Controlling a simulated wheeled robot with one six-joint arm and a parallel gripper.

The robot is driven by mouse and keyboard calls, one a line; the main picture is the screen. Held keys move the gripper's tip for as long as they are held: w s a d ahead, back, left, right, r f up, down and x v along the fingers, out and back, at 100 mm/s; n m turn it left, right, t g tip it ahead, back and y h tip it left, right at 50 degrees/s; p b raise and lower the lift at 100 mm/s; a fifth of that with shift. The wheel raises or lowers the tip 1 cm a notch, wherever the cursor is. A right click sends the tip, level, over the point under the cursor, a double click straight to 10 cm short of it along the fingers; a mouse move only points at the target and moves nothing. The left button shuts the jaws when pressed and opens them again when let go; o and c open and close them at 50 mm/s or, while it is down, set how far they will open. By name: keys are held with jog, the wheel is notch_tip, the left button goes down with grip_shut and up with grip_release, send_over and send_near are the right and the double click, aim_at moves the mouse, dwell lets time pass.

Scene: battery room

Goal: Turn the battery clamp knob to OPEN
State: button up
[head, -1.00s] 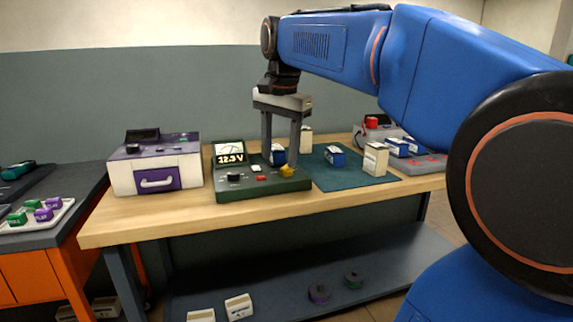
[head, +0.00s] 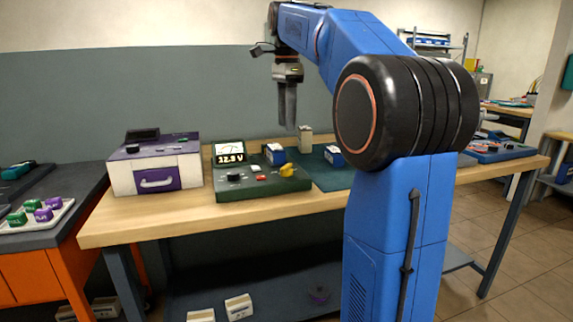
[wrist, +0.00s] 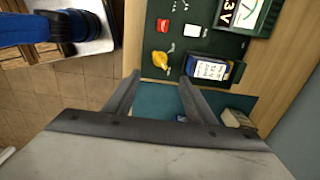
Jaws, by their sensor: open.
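The green battery tester (head: 230,190) sits on the wooden bench with a lit voltage display. A yellow knob (head: 288,170) is at its right front; I take it for the clamp knob. No label on it is readable. The knob also shows in the wrist view (wrist: 161,59). A blue and white battery (head: 275,153) sits on the tester behind the knob, and it shows in the wrist view (wrist: 208,69). My gripper (head: 288,127) is open and empty, pointing down above the knob and battery, touching neither. Its spread fingers (wrist: 159,78) show in the wrist view.
A purple and white box (head: 120,177) stands to the left. A cream battery (head: 305,139) and another blue battery (head: 333,156) stand near the dark mat. My arm hides the bench's right part.

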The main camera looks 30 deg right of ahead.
aim_at(287, 165)
notch_tip(287, 165, down, 14)
jog(key=shift+r, duration=0.1)
dwell(0.4)
jog(key=shift+c, duration=0.4)
